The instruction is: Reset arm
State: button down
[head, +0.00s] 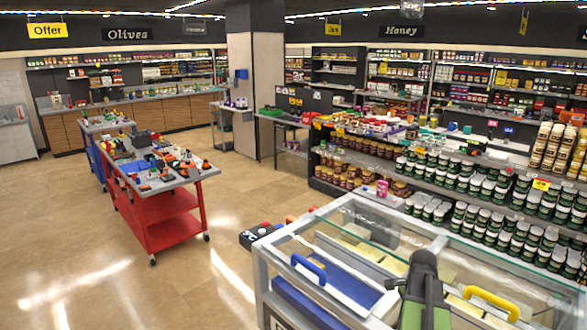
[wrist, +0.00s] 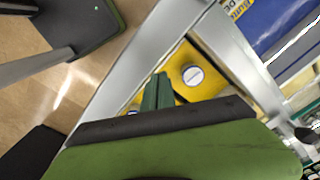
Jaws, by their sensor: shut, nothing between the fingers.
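My gripper (wrist: 157,92) shows in the wrist view as narrow green fingers held together beyond a dark band and a wide green body. The fingers are shut with nothing between them. Behind them in that view is a yellow surface with a round white-and-blue disc (wrist: 192,76); I cannot tell whether the fingers touch it. In the head view my green and black arm rises at the bottom right, in front of the glass-topped case, and the fingertips cannot be made out.
The glass-topped case (head: 262,290) has a blue handle (head: 308,267) and a yellow handle (head: 491,301). Shelves of jars (head: 470,170) stand behind it. A red cart (head: 165,225) with several small items stands at left. The tiled floor (head: 70,240) is open at front left.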

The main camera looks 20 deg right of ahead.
jog(key=w+a+n, duration=0.4)
jog(key=a+n, duration=0.3)
jog(key=a, duration=0.7)
jog(key=w+a+n, duration=0.4)
jog(key=a+n, duration=0.3)
jog(key=a, duration=0.6)
jog(key=w+a+n, duration=0.4)
jog(key=a+n, duration=0.3)
jog(key=a, duration=0.7)
notch_tip(320, 180, down, 10)
jog(key=s+d+b, duration=0.1)
jog(key=s+b, duration=0.1)
jog(key=b, duration=0.8)
jog(key=shift+s, duration=0.35)
